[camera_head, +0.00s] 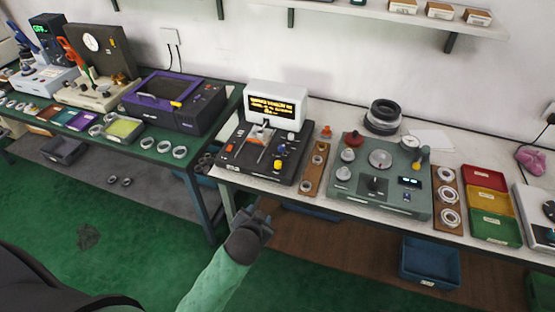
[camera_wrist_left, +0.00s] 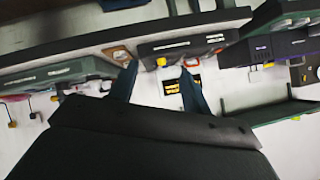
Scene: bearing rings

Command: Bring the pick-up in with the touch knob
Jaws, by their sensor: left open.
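The tester with the lit amber text screen (camera_head: 274,105) stands on the white bench in the head view. Its black base (camera_head: 237,160) carries an orange-and-grey part (camera_head: 257,142) at the middle, a blue knob (camera_head: 277,138) and a yellow knob (camera_head: 278,164). I cannot tell for sure which part is the pick-up or which is the touch knob. My left gripper (camera_head: 264,221) is open and empty, in front of and below the bench edge, apart from the tester. In the left wrist view, its two fingers (camera_wrist_left: 158,88) frame the yellow knob (camera_wrist_left: 161,61) and the amber screen (camera_wrist_left: 190,85).
A wooden tray of rings (camera_head: 315,168) sits just right of the tester, then a grey-green instrument (camera_head: 382,178). A green bench (camera_head: 150,151) with a purple machine (camera_head: 172,100) stands left.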

